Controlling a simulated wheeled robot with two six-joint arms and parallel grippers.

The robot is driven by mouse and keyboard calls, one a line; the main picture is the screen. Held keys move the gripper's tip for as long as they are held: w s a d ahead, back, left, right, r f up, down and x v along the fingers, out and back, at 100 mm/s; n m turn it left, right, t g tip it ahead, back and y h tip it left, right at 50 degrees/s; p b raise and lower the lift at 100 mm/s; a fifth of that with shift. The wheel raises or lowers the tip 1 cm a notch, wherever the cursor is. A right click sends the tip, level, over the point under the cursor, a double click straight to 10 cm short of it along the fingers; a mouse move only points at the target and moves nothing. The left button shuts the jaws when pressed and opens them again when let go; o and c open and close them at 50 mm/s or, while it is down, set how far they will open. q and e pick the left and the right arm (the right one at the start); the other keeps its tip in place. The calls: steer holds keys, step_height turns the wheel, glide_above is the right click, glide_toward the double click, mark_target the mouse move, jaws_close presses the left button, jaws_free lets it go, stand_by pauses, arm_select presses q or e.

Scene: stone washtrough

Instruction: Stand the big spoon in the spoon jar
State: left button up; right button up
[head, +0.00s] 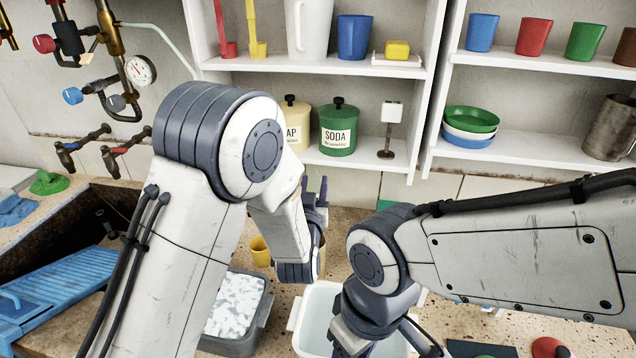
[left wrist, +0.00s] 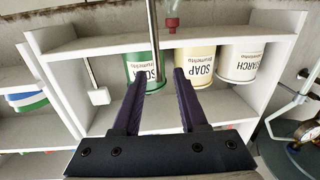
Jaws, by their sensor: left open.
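My left gripper (head: 318,192) is mostly behind my left arm in the head view. In the left wrist view its two purple fingers (left wrist: 158,85) are spread open, with a gap between them. A thin grey rod (left wrist: 154,50) runs down between the fingertips there; it may be the big spoon's handle, and I cannot tell whether the fingers touch it. I cannot make out the spoon's bowl. A tan edge beside my left wrist (head: 322,256) may belong to the spoon jar; my arm hides the rest. My right gripper (head: 352,345) shows only partly at the bottom edge.
Shelves at the back hold a green soda canister (head: 338,128), a soap canister (head: 293,118), cups and bowls. A grey tub (head: 262,310) and a white basin (head: 298,325) stand on the counter. A yellow cup (head: 260,250) is beside my left arm. The sink is at left.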

arm_select(q)
steer(key=s+p, duration=0.1)
steer(key=s, duration=0.8)
steer(key=shift+s+a, duration=0.15)
steer(key=shift+a, duration=0.3)
steer(key=w+a+f+g, duration=0.1)
steer(key=a+f+g, duration=0.3)
steer(key=a, duration=0.1)
steer(key=s+a+f+n+g+y, duration=0.1)
steer(key=s+a+f+g+y, duration=0.15)
steer(key=s+a+g, duration=1)
steer(key=s+d+r+m, duration=0.2)
steer(key=s+d+m, duration=0.1)
steer(key=s+d, duration=0.3)
steer(key=s+d+r+m+g+h, duration=0.1)
steer(key=s+d+r+m, duration=0.1)
steer(key=s+d+m, duration=0.2)
steer(key=s+d, duration=0.3)
steer(key=s, duration=0.3)
steer(key=shift+d+r, duration=0.25)
steer(key=shift+r, duration=0.15)
